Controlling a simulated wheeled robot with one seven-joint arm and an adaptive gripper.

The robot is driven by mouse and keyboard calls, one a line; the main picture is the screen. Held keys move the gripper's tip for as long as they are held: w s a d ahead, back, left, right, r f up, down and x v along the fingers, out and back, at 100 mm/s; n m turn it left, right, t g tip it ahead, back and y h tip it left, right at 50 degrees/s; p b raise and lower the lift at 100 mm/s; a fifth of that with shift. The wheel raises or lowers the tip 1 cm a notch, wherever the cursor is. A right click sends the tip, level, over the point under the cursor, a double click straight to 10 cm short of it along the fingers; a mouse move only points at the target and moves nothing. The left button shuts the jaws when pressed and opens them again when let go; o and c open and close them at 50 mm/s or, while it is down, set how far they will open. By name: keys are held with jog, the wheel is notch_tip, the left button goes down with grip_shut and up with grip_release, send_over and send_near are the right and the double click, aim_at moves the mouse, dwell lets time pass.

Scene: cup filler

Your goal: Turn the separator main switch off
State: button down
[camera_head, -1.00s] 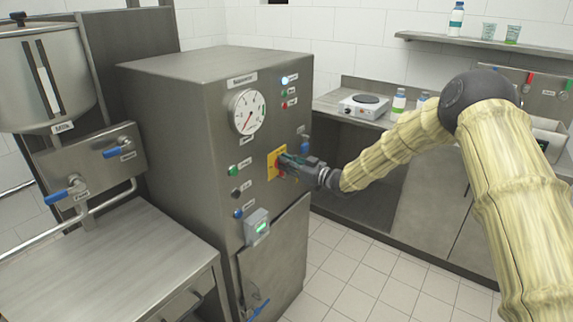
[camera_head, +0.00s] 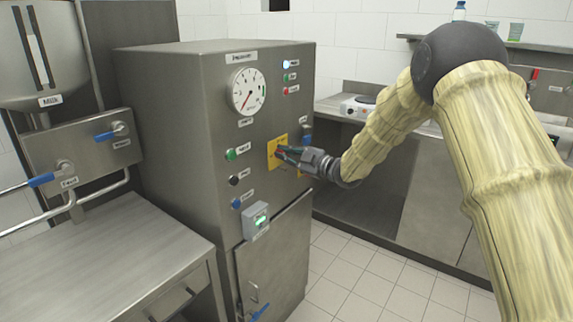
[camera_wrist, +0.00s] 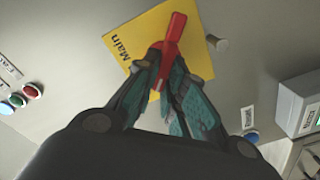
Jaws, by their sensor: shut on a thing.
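The main switch is a red handle (camera_wrist: 174,38) on a yellow plate (camera_wrist: 135,42) marked "Main" in the wrist view. In the head view the yellow plate (camera_head: 277,152) sits on the front of the grey separator cabinet (camera_head: 170,120). My gripper (camera_head: 284,152) is at the plate, reaching in from the right. In the wrist view its teal-padded fingers (camera_wrist: 172,72) are closed around the lower part of the red handle, whose upper end sticks out beyond them. The fingers hide part of the switch.
A pressure gauge (camera_head: 247,91) is above the switch. Green (camera_head: 231,154), black (camera_head: 234,180) and blue (camera_head: 236,203) buttons are to its left. A small grey box (camera_head: 257,222) with a green display juts out below. The floor (camera_head: 345,270) at right is clear.

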jog(key=n+b, duration=0.4)
jog(key=f+n+b, duration=0.1)
jog(key=n+b, duration=0.3)
jog(key=b, duration=0.1)
jog(key=shift+s+f, duration=0.1)
jog(key=shift+s, duration=0.05)
jog(key=shift+n+b, duration=0.3)
jog(key=c, duration=1.5)
grip_release()
jog(key=v, duration=1.2)
